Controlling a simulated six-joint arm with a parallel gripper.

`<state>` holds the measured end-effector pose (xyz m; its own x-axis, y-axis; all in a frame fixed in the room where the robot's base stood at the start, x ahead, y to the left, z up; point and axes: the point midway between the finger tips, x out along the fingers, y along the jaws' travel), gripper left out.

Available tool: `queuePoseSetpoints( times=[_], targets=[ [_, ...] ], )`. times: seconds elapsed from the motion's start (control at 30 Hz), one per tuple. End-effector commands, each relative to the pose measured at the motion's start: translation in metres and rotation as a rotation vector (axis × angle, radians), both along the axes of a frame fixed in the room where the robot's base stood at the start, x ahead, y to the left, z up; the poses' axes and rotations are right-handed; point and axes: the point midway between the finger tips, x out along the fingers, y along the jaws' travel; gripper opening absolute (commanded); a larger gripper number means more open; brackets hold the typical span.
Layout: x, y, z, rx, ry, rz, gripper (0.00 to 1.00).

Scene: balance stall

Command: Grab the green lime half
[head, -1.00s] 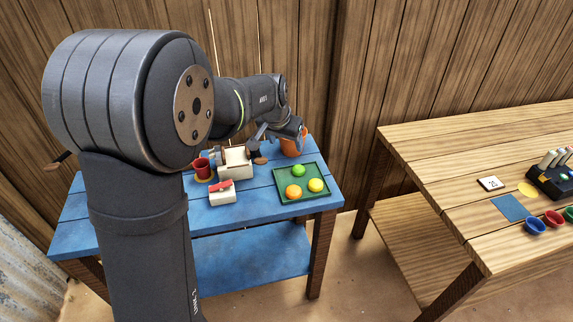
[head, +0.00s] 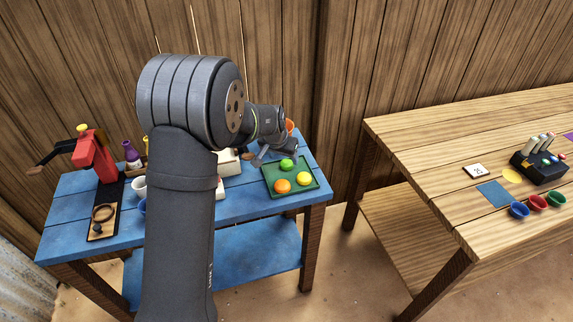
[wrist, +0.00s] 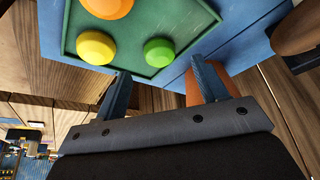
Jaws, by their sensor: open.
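The green lime half (head: 287,164) lies cut side hidden on the green tray (head: 303,167), at its back edge. In the wrist view the lime half (wrist: 159,52) shows as a round green shape near the tray's corner (wrist: 188,22). My gripper (head: 268,156) is close to the back left of the tray, just left of the lime half in the head view. In the wrist view my gripper (wrist: 162,82) is open, its two fingers apart with nothing between them. The lime half appears beyond the fingertips, apart from them.
A yellow fruit half (head: 304,179) and an orange one (head: 282,186) share the tray. An orange pot (head: 290,125) stands behind it. A red press (head: 96,155) and a white cup (head: 139,187) stand left on the blue table (head: 245,206). A wooden table (head: 430,150) is at right.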

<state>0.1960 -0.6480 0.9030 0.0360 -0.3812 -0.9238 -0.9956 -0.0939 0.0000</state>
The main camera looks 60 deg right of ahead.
Motion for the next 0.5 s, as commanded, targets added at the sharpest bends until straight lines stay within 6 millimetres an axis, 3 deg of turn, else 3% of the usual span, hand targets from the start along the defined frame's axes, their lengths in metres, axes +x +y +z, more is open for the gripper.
queuePoseSetpoints(
  times=[0.3,0.5],
  targets=[
    [0.0,-0.018,-0.037,0.001,0.0,0.0,0.66],
    [0.001,-0.02,-0.041,-0.001,0.0,0.0,0.66]
  ],
)
